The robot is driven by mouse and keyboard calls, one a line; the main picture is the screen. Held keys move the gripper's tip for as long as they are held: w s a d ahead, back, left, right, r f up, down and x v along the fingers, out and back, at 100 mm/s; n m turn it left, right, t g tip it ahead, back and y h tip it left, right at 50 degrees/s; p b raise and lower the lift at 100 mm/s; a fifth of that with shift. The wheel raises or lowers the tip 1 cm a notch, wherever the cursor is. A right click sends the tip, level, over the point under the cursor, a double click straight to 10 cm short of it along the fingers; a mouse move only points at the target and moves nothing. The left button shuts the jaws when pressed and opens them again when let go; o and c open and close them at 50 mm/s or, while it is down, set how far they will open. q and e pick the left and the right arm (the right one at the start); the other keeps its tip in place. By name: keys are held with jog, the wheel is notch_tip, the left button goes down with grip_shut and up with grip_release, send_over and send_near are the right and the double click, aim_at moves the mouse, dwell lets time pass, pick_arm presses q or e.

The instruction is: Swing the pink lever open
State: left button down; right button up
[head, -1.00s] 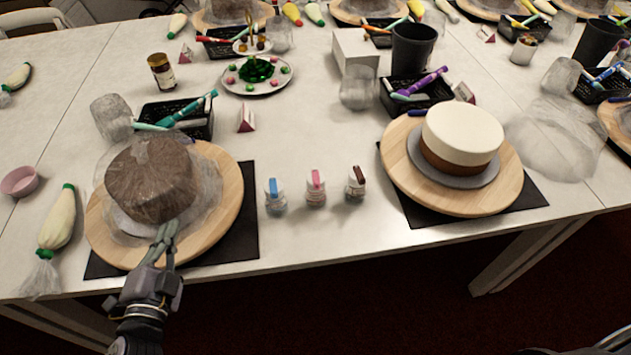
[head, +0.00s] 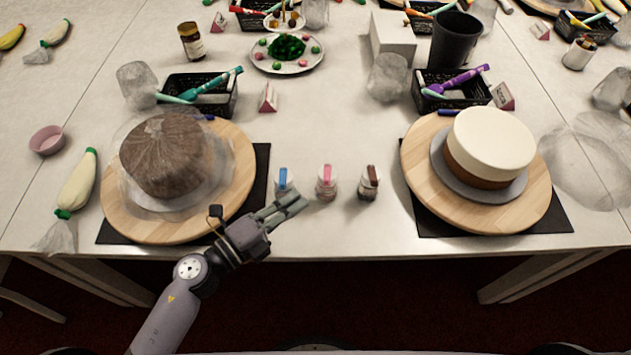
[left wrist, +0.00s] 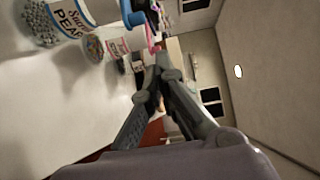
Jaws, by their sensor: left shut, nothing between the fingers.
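The pink lever (head: 327,172) sits on top of the middle small jar (head: 326,189) and points toward the back of the table. In the left wrist view, this jar (left wrist: 96,47) stands beyond the blue-lever jar, and a bit of pink (left wrist: 152,37) shows near my fingertips. My left gripper (head: 301,199) is shut and empty. Its fingertips are in front of the blue-lever jar (head: 283,183), left of the pink-lever jar. In the left wrist view, the shut fingers (left wrist: 160,62) point past the jars; I cannot tell whether they touch anything. My right gripper is out of view.
A brown-lever jar (head: 369,187) stands right of the pink one. A wooden turntable with a wrapped brown cake (head: 163,155) is on the left. Another with a white-topped cake (head: 490,145) is on the right. The table is clear in front of the jars.

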aim_at(326, 180)
pick_arm(q)
jog(key=x, duration=0.6)
jog(key=shift+p, duration=0.4)
